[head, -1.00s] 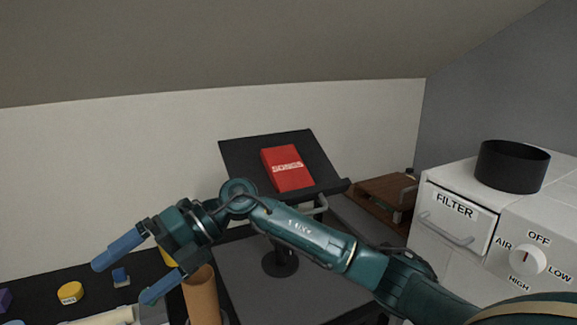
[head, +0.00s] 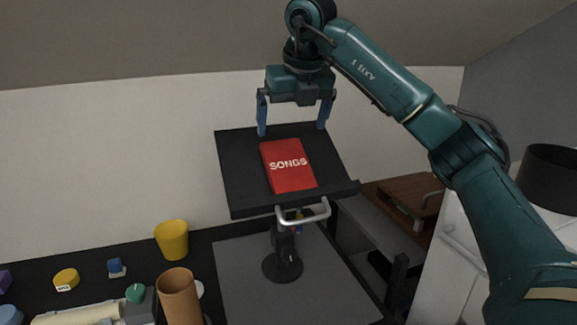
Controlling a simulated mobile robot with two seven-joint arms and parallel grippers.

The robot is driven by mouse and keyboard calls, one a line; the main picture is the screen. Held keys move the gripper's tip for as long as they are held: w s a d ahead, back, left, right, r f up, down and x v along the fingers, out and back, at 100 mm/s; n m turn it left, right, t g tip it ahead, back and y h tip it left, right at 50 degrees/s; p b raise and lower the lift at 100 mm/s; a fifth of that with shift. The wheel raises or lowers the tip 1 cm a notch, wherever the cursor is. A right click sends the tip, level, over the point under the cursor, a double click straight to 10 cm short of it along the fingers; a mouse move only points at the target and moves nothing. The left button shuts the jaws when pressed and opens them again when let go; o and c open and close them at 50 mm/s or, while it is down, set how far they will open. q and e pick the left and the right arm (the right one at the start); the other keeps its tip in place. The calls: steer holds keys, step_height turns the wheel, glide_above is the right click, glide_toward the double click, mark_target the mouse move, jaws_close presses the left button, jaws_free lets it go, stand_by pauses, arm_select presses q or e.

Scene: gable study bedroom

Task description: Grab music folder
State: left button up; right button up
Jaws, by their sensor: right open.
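The music folder (head: 288,170) is red with the word SONGS in white. It lies on the black tilted top of a music stand (head: 240,180), which has a lower ledge and a grey handle. My right gripper (head: 293,125) points down with its two blue fingers spread apart. It appears over the stand's far edge, above the folder in the picture, with nothing between the fingers. How high it is over the stand top is hard to tell. My left gripper is not in view.
A yellow cup (head: 172,240), a brown cylinder (head: 179,296) and a yellow disc (head: 66,279) stand on the dark desk at left. A wooden box (head: 405,205) is right of the stand. A white machine (head: 455,245) with a black pot (head: 551,178) is at far right.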

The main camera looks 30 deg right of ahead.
glide_above(288, 161)
steer(key=s, duration=0.2)
steer(key=f, duration=0.2)
steer(key=a+f, duration=0.1)
steer(key=f, duration=0.1)
steer(key=shift+s+f, duration=0.1)
steer(key=shift+f, duration=0.2)
steer(key=shift+p+x, duration=0.8)
steer(key=shift+x, duration=1.9)
steer(key=shift+s+d, duration=0.15)
steer(key=shift+s, duration=0.05)
steer(key=shift+c, duration=0.3)
steer(key=c, duration=0.9)
steer(key=shift+o, duration=0.2)
